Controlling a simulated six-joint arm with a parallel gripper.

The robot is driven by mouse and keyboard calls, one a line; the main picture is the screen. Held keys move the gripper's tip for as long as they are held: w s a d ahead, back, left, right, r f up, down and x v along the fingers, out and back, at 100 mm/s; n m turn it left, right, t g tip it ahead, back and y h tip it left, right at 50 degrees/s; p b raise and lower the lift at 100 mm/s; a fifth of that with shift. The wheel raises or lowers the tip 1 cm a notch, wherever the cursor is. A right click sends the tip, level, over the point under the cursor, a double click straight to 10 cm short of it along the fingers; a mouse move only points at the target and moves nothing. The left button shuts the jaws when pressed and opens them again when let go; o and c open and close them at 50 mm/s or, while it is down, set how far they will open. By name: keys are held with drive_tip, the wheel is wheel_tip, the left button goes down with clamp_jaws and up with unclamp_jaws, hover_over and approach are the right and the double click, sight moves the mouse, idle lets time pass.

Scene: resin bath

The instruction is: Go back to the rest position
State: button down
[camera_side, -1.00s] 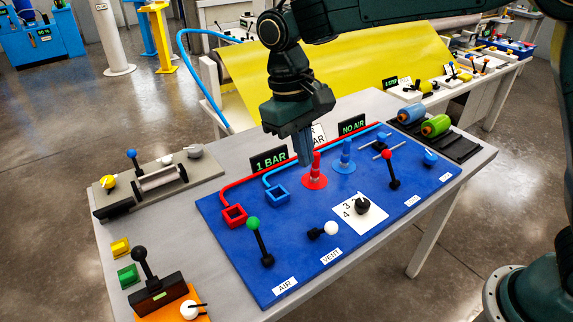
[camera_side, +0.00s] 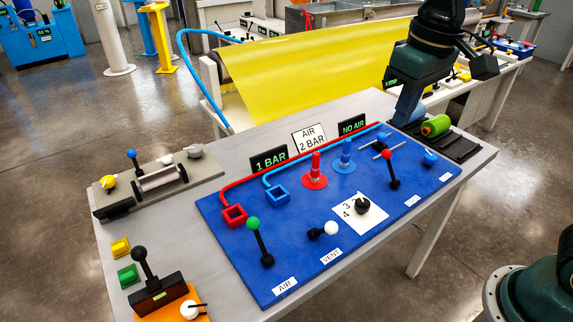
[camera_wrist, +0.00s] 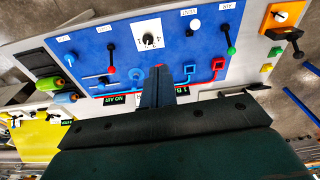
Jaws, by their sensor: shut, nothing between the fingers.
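My gripper (camera_side: 408,108) is shut and empty. In the side view it hangs above the back right of the table, in front of the blue and green rollers. In the wrist view its closed fingers (camera_wrist: 158,85) point at the blue panel, over the bases of the cones. The blue panel (camera_side: 300,225) carries a red cone (camera_side: 314,172), a blue cone (camera_side: 346,158), a green-knobbed lever (camera_side: 260,241), a red-knobbed lever (camera_side: 390,168), a white-knobbed lever (camera_side: 324,230) and a black dial (camera_side: 362,204). The signs read 1 BAR, AIR 2 BAR and NO AIR.
The green roller (camera_side: 436,126) lies on a black tray (camera_side: 462,145) at the table's right. A yellow sheet (camera_side: 310,75) spans behind. A black-handled lever (camera_side: 144,266) stands front left, a grey unit (camera_side: 160,180) back left. The air over the panel is clear.

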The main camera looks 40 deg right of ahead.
drive_tip(key=s+d+f+t, duration=0.2)
drive_tip(key=s+d+t, duration=0.2)
drive_tip(key=s, duration=0.9)
drive_tip(key=d, duration=0.3)
drive_tip(key=shift+s+m, duration=0.3)
drive_tip(key=shift+m, duration=0.1)
